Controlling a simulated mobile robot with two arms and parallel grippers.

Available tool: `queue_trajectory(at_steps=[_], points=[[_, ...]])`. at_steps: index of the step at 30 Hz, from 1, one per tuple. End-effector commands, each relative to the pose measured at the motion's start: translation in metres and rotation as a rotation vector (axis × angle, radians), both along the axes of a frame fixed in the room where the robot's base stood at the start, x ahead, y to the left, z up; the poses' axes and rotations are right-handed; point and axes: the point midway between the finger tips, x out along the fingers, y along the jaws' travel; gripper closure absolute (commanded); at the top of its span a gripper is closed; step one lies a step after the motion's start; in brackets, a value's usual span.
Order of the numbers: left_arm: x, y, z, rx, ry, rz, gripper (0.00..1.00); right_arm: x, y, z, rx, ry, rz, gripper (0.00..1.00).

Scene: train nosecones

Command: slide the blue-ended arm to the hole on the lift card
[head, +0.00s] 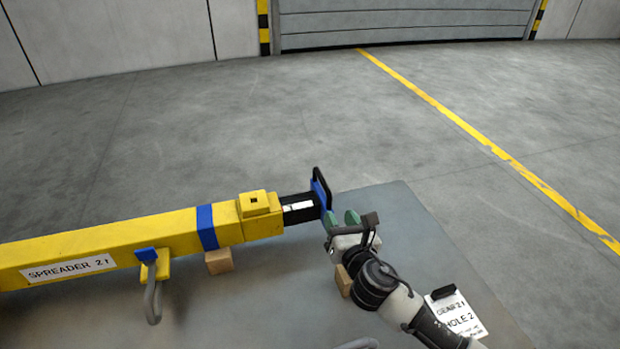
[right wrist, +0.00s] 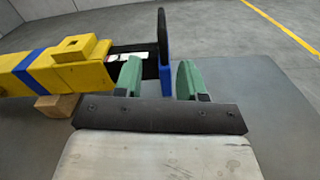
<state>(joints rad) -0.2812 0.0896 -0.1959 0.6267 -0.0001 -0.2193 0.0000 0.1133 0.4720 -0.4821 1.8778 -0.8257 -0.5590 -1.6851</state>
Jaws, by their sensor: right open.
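The yellow spreader beam (head: 120,247), labelled "SPREADER 2 t", lies along the left. A black inner arm (head: 291,217) with white marks sticks out of its right end, a short length showing. It ends in a blue plate (head: 321,193) with a black handle (head: 320,177). My right gripper (head: 341,218) is open at this end. In the right wrist view its green fingertips (right wrist: 159,80) show on either side of the blue plate (right wrist: 166,78); I cannot tell whether they touch it. The lift card (head: 462,318) reads "HOLE 2"; its smaller text is unclear. My left gripper is out of view.
A yellow block (head: 256,203) with a small dark square hole tops the beam's end. A wooden block (head: 219,261) sits under the beam; another (head: 343,280) is beside my right gripper. A grey shackle (head: 153,303) hangs in front. The grey tabletop (head: 400,215) is clear right of the plate.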

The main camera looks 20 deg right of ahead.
Motion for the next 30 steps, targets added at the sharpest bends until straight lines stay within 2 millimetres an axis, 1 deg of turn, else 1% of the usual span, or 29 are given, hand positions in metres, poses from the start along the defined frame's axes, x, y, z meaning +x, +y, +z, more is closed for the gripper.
queue_trajectory(at_steps=[2,4,8,10,13,17,21,25,30], points=[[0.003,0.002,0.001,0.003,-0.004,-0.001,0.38,0.004,0.000,0.000,-0.007,-0.002,0.002,0.60],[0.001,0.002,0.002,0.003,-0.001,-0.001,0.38,0.011,0.000,0.001,-0.007,-0.002,0.001,0.60],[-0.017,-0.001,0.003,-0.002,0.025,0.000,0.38,0.032,0.001,0.002,-0.005,-0.003,-0.001,0.60],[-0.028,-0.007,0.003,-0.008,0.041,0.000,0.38,0.046,0.001,0.001,-0.004,-0.003,-0.002,0.60],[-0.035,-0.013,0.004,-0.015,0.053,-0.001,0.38,0.065,0.002,0.001,-0.003,-0.002,-0.001,0.60],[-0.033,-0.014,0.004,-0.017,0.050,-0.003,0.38,0.087,0.003,0.000,-0.003,-0.001,-0.001,0.60],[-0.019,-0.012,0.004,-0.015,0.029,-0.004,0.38,0.101,0.003,-0.001,-0.003,0.000,-0.001,0.60],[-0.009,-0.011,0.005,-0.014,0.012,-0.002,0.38,0.107,0.003,-0.001,-0.003,0.000,0.001,0.60],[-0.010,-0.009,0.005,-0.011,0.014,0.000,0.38,0.108,0.003,-0.001,-0.003,0.000,0.001,0.60]])
